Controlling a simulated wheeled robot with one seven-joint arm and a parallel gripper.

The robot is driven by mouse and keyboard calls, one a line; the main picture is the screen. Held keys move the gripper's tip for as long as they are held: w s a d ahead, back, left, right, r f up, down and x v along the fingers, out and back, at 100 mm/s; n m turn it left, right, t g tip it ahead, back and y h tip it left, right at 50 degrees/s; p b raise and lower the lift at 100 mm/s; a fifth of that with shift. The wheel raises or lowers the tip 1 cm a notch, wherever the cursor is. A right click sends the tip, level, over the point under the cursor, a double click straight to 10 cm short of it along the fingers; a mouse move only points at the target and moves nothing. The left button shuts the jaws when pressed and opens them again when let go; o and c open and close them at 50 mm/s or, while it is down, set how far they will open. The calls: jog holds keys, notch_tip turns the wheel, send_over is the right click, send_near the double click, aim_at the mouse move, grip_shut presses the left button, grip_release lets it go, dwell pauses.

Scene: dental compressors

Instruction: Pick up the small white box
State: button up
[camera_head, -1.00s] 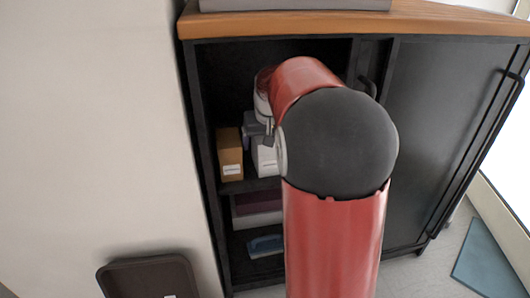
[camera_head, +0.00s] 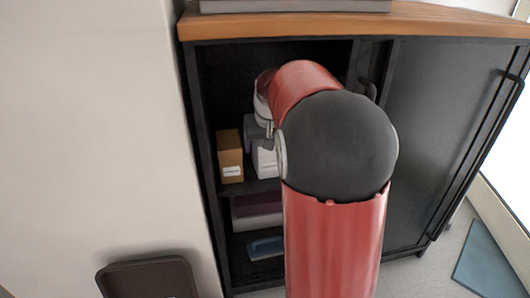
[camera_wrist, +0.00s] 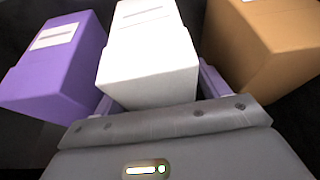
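The small white box (camera_wrist: 150,55) is in the middle of the wrist view, between the two fingers of my gripper (camera_wrist: 158,88). One finger lies along each side of it. The fingers are spread about as wide as the box, and I cannot tell whether they touch it. In the head view the white box (camera_head: 264,160) stands on the cabinet's upper shelf, partly hidden by my arm. My gripper (camera_head: 268,140) is mostly hidden there too.
A purple box (camera_wrist: 58,65) and an orange-brown box (camera_wrist: 265,45) flank the white box closely. The brown box (camera_head: 229,158) stands near the cabinet's left wall. A lower shelf holds a blue item (camera_head: 265,247). A closed black door (camera_head: 450,130) covers the right side.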

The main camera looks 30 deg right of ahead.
jog(key=c, duration=0.9)
jog(key=shift+r, duration=0.1)
